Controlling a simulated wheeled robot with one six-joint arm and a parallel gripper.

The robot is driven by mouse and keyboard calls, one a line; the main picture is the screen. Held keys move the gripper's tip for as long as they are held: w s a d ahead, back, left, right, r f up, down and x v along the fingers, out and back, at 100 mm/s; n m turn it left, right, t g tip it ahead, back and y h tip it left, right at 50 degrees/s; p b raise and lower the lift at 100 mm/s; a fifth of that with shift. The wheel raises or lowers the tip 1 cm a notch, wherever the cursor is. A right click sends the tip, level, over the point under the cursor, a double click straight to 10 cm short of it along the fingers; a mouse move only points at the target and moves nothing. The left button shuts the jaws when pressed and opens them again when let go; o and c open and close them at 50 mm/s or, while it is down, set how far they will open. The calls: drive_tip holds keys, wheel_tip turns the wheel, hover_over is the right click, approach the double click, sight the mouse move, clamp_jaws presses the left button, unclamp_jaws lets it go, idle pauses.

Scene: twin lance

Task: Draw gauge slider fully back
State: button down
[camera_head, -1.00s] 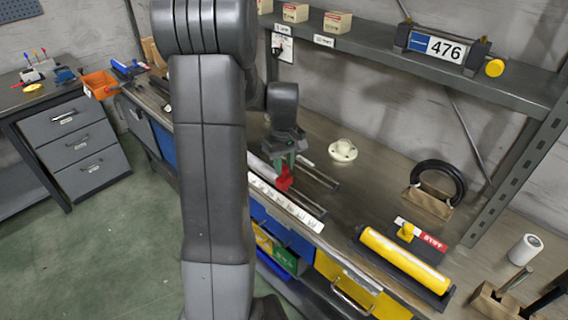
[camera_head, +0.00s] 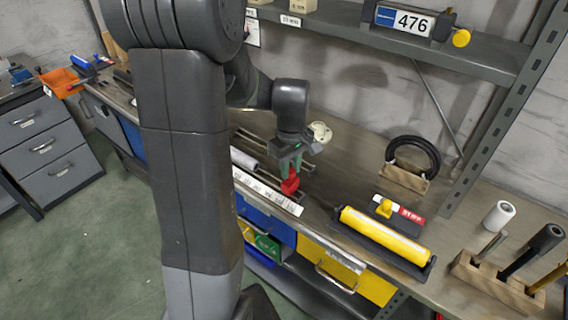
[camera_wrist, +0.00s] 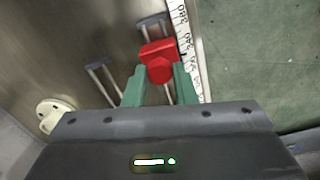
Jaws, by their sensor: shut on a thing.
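The gauge slider is a red block (camera_head: 290,183) on dark rails along the workbench's front edge. A white scale strip (camera_head: 267,191) with printed marks lies beside it. My gripper (camera_head: 288,168), with green fingers, points down and is shut on the red slider. In the wrist view the slider (camera_wrist: 159,62) sits between the green fingertips (camera_wrist: 158,85), over its pair of rails. The scale (camera_wrist: 186,45) runs along its right side there, with numbers such as 380 and 340 showing. My gripper hides part of the slider and rails.
A cream round flanged piece (camera_head: 320,133) stands behind my gripper. A yellow roller (camera_head: 385,235) lies to the right, with a black ring (camera_head: 414,155) on a wooden stand behind it. A shelf (camera_head: 400,42) overhangs the bench at the back.

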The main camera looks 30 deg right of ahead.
sight(292, 171)
drive_tip(key=shift+s, duration=0.1)
drive_tip(key=c, duration=1.2)
unclamp_jaws()
drive_tip(key=shift+s+d, duration=0.1)
drive_tip(key=shift+s, duration=0.1)
drive_tip(key=shift+o, duration=0.2)
drive_tip(key=shift+w+r, duration=0.1)
drive_tip(key=shift+r, duration=0.3)
wheel_tip(292, 171, up, 13)
drive_tip(key=shift+b, duration=0.35)
